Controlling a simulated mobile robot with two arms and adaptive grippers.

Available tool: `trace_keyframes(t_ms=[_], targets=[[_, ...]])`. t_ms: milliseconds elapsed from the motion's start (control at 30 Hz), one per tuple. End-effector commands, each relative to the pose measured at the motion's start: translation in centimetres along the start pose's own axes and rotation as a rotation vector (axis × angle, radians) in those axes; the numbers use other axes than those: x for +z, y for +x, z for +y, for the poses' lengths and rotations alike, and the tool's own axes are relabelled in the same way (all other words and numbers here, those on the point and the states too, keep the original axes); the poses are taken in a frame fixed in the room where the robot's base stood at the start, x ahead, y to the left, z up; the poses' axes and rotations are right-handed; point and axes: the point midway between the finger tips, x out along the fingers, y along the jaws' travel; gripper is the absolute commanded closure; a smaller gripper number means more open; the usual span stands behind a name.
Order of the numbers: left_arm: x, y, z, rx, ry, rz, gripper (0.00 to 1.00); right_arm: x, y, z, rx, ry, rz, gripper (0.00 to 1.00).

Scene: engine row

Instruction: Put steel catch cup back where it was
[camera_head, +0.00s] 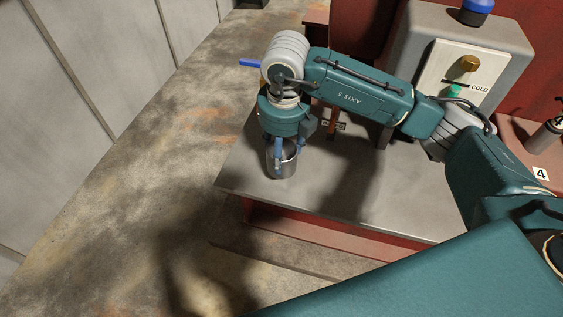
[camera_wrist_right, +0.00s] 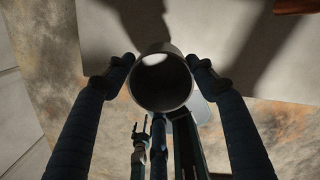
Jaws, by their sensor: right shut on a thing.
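The steel catch cup (camera_head: 283,168) is a small open metal cup near the left end of the grey bench top (camera_head: 250,180). My right gripper (camera_head: 285,149) points down with its fingers at the cup's rim and is shut on it. In the right wrist view the cup (camera_wrist_right: 162,103) sits between the two fingertips (camera_wrist_right: 162,64), its round mouth facing the camera. It looks upright and empty. I cannot tell whether its base touches the bench. My left gripper is out of view.
A grey housing with a pale panel marked COLD (camera_head: 443,75) stands at the back of the bench, with a brass fitting (camera_head: 469,63) and a blue cap (camera_head: 475,12). A bottle (camera_head: 545,136) stands at right near a "4" label. The bench front is clear; bare floor (camera_head: 130,170) lies left.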

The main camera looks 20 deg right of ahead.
Motion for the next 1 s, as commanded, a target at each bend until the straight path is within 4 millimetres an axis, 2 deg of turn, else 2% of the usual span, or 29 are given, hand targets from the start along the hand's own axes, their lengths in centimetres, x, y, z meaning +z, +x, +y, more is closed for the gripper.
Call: trace_keyframes(t_ms=[100, 200, 500, 900, 933, 1000], targets=[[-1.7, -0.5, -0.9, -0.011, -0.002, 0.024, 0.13, -0.2, 1.5, 0.0, -0.001, 0.001, 0.001, 0.72], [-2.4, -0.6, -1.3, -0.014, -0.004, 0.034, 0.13, -0.2, 2.2, 0.0, 0.000, 0.002, 0.000, 0.72], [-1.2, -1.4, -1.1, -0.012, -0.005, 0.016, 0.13, -0.7, 6.1, 0.0, 0.000, 0.000, 0.001, 0.72], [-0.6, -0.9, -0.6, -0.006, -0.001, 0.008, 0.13, -0.7, 6.8, 0.1, 0.000, 0.001, -0.002, 0.72], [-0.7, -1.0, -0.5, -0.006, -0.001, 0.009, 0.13, -0.7, 6.7, 0.1, 0.000, 0.001, -0.001, 0.40], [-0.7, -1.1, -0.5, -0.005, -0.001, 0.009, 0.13, -0.7, 6.6, 0.1, 0.000, 0.001, -0.001, 0.26]])
